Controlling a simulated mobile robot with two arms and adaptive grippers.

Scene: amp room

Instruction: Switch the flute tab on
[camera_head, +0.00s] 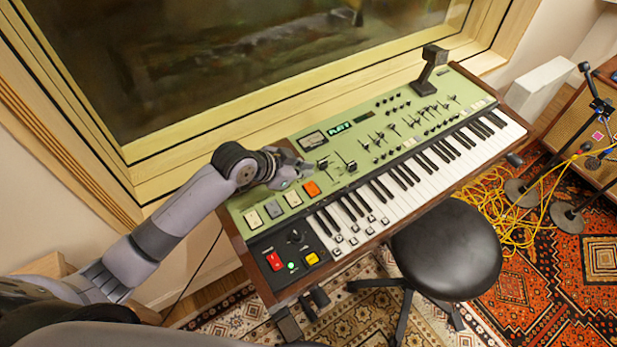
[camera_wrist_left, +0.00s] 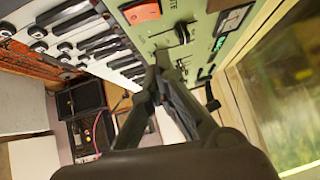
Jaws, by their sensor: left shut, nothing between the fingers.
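The green keyboard instrument (camera_head: 345,172) stands below the window. A row of tabs runs along its left part: pale (camera_head: 253,219), grey (camera_head: 273,209), another pale one (camera_head: 293,198) and an orange tab (camera_head: 311,188). The orange tab also shows at the top of the left wrist view (camera_wrist_left: 141,12), with letters ending in "TE" cut off beside it. I cannot read which tab is flute in the head view. My left gripper (camera_head: 303,168) is shut and empty, over the panel just behind the orange tab; its fingertips (camera_wrist_left: 163,65) show in the wrist view. My right gripper is out of view.
Sliders (camera_head: 347,163) rise from the panel right of my gripper. Red (camera_head: 274,261) and yellow (camera_head: 312,259) switches sit at the front left. A black stool (camera_head: 446,248) stands before the keys. The window frame (camera_head: 250,116) is behind.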

